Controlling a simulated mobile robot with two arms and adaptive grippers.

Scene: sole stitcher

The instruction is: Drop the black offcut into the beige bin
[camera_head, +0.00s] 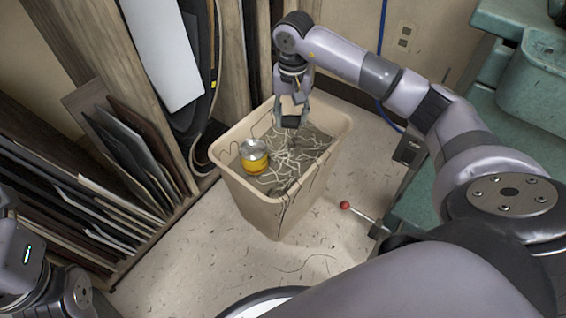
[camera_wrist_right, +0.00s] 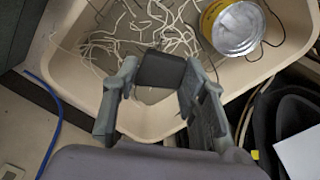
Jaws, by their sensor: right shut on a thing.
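The beige bin (camera_head: 262,215) stands on the floor in the middle of the head view, open at the top. It holds pale tangled thread and a yellow can with a silver top (camera_head: 254,157). My right gripper (camera_head: 291,114) hangs over the far right part of the bin's opening, pointing down. It is shut on the black offcut (camera_wrist_right: 162,69), a small dark piece held between its fingertips in the right wrist view. The bin's inside wall (camera_wrist_right: 62,52) shows around it there. Part of my left arm shows at the lower left of the head view; its fingers are out of view.
A wooden rack (camera_head: 150,235) with dark and brown sheets stands left of the bin. A green machine or bench (camera_head: 480,150) stands at right, with a red-knobbed lever (camera_head: 345,205) near the bin. A blue cable (camera_wrist_right: 57,125) runs beside the bin. Floor in front is mostly clear.

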